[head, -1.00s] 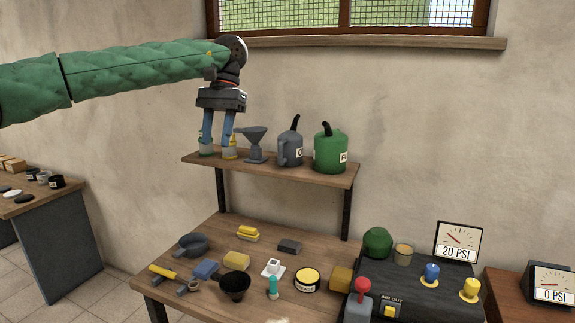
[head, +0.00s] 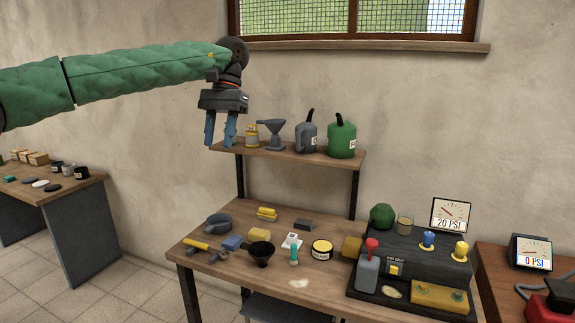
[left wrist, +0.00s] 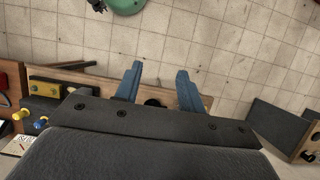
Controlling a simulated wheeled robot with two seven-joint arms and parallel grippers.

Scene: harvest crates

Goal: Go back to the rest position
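My left gripper (head: 219,140) is in front of the left end of the wall shelf (head: 290,154) in the head view, at the end of my raised green-sleeved arm. Its two blue fingers point down, stand apart and hold nothing. The left wrist view also shows the fingers (left wrist: 155,88) spread, with tiled floor and a strip of wooden bench behind them. The fingers may hide whatever stands at the shelf's left end. My right gripper is in neither view.
The workbench (head: 215,265) below carries several small items. A side table (head: 80,190) stands left. Tiled floor between them is clear.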

